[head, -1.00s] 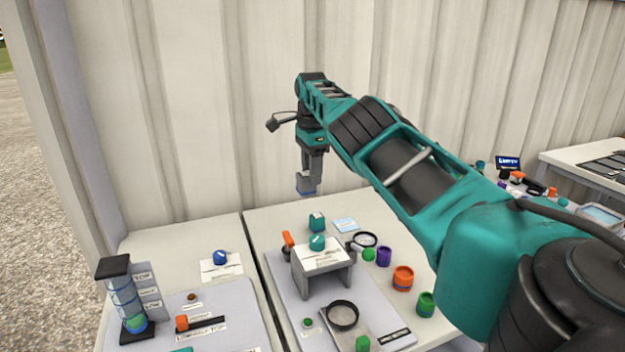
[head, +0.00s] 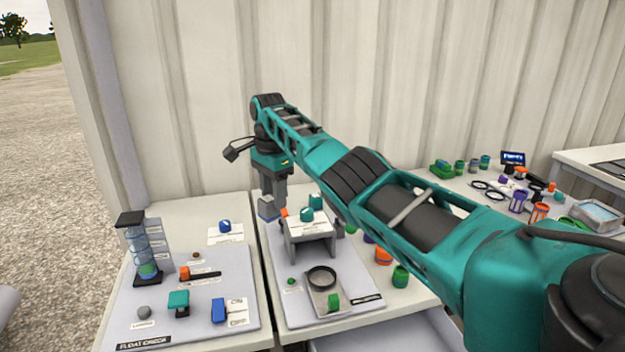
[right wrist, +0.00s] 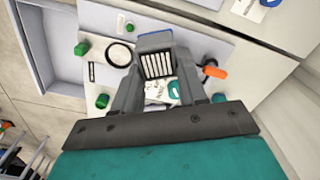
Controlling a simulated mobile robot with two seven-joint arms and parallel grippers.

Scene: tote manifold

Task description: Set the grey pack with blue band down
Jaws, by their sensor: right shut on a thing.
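The grey pack with blue band (head: 268,207) is held low between the fingers of my right gripper (head: 271,196). In the head view it hangs above the back left part of the right-hand table, just left of the grey stand and near an orange handle. In the right wrist view, the pack (right wrist: 156,62) shows a grey ribbed face with a blue edge, and the fingers of the gripper (right wrist: 153,78) close on its sides. I cannot tell a clear contact between the pack and anything below it. My left gripper is not in view.
A grey stand (head: 309,244) with a label and a teal knob stands right of the pack. A magnifier ring (head: 322,277) lies in front. The left table (head: 245,261) holds a float column (head: 148,250) and small coloured parts. A corrugated wall (head: 190,120) rises behind.

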